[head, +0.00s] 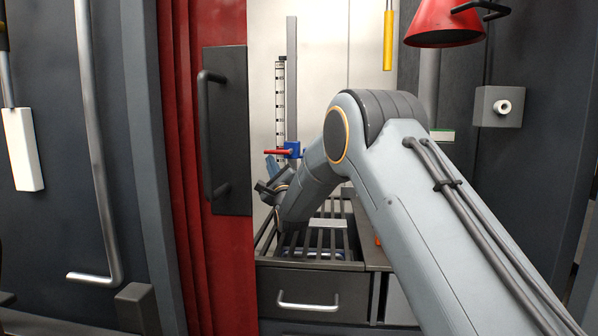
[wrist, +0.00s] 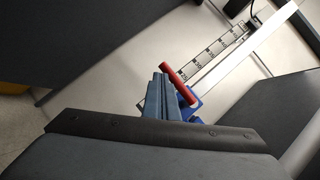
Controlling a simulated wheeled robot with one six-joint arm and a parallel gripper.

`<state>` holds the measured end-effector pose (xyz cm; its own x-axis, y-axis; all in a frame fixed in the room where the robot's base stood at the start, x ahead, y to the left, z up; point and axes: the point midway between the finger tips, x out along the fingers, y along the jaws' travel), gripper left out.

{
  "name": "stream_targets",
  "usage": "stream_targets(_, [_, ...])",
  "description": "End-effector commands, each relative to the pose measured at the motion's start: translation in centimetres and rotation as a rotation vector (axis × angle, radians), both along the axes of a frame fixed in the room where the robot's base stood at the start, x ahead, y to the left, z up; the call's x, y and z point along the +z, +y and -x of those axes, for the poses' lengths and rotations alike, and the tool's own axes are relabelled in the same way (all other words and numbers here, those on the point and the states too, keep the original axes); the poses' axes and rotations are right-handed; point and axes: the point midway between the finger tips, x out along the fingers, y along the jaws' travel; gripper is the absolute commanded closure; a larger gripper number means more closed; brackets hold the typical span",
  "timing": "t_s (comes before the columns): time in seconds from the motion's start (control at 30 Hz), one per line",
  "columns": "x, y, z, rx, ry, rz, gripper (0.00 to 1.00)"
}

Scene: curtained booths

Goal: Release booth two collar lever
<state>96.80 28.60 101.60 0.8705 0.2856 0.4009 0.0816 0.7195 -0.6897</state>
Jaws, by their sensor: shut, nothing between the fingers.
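A blue collar (head: 291,149) with a red lever (head: 276,152) sits on an upright grey rail (head: 292,75) beside a black-and-white scale, inside the booth. The lever sticks out to the left, about level. My gripper (head: 272,165) is just below and left of the lever in the head view, partly hidden by my arm. In the wrist view my blue-grey fingers (wrist: 160,85) are shut with nothing between them. The red lever (wrist: 178,83) lies close beside the fingertips, and the blue collar (wrist: 189,100) is partly hidden behind the fingers. I cannot tell whether they touch. No booth number is readable.
A red curtain (head: 183,180) and a dark panel with a handle (head: 224,130) stand left of the opening. A slatted bench (head: 330,240) with a drawer is below my arm. A red cone (head: 445,25) and a yellow rod (head: 387,38) hang above.

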Motion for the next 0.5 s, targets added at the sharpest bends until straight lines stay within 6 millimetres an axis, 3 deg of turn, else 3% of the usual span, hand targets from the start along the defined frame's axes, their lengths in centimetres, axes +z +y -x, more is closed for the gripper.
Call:
stream_targets(0.27, [-0.5, -0.4, 1.4, 0.001, -0.002, 0.0, 1.0])
stream_targets(0.5, [-1.9, -1.9, 5.8, 0.0, 0.0, 0.0, 1.0])
